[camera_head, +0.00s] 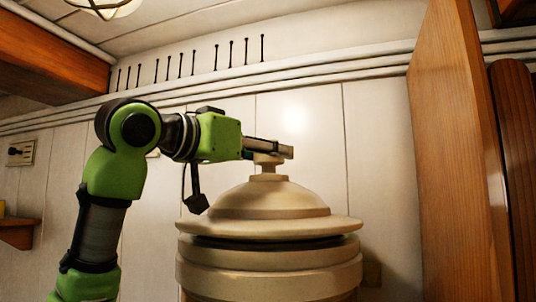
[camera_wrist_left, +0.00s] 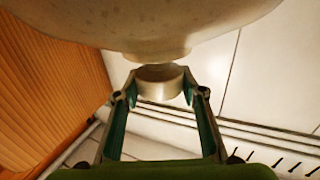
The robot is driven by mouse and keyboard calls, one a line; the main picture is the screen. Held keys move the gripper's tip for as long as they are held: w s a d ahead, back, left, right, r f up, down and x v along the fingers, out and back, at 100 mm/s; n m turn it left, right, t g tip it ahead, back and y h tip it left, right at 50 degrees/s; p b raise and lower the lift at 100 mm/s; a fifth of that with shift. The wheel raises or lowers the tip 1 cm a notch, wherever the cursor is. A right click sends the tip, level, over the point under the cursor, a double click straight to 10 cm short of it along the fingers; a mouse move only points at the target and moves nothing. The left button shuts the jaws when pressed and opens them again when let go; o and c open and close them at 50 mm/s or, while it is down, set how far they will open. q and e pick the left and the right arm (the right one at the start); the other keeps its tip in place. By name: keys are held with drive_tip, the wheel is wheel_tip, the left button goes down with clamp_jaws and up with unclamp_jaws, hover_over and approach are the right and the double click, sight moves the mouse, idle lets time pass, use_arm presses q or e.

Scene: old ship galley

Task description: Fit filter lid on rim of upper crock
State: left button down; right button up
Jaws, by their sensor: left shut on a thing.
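The filter lid (camera_head: 270,198) is a cream dome with a wide flange and a knob on top. My left gripper (camera_head: 272,149) is shut on the lid's knob from the left. In the left wrist view the fingers (camera_wrist_left: 160,95) stand on either side of the pale knob (camera_wrist_left: 160,82), with the speckled lid (camera_wrist_left: 150,22) across the top. The upper crock (camera_head: 268,274) is cream and ridged, directly below the lid. The lid looks about level and centred over it. A dark band shows between flange and crock; whether they touch is unclear. My right gripper is not in view.
A tall wooden panel (camera_head: 455,160) stands to the right of the crock. The white planked wall (camera_head: 380,180) is behind, with a row of dark pegs (camera_head: 193,62) above a ledge. A small wooden shelf (camera_head: 20,232) is at far left.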

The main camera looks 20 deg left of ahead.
use_arm(q)
drive_tip(key=shift+s+f+b, duration=0.15)
drive_tip(key=shift+f+b, duration=0.4)
drive_tip(key=shift+b, duration=0.1)
drive_tip(key=shift+d+f, duration=0.1)
drive_tip(key=shift+f, duration=0.15)
idle(0.3)
drive_tip(key=c, duration=1.4)
unclamp_jaws()
drive_tip(key=shift+o, duration=0.8)
drive_tip(key=shift+s, duration=0.1)
drive_tip(key=shift+f, duration=0.2)
drive_tip(key=v, duration=1.1)
drive_tip(key=shift+r, duration=0.25)
drive_tip(key=shift+s+a, duration=0.3)
drive_tip(key=shift+s, duration=0.2)
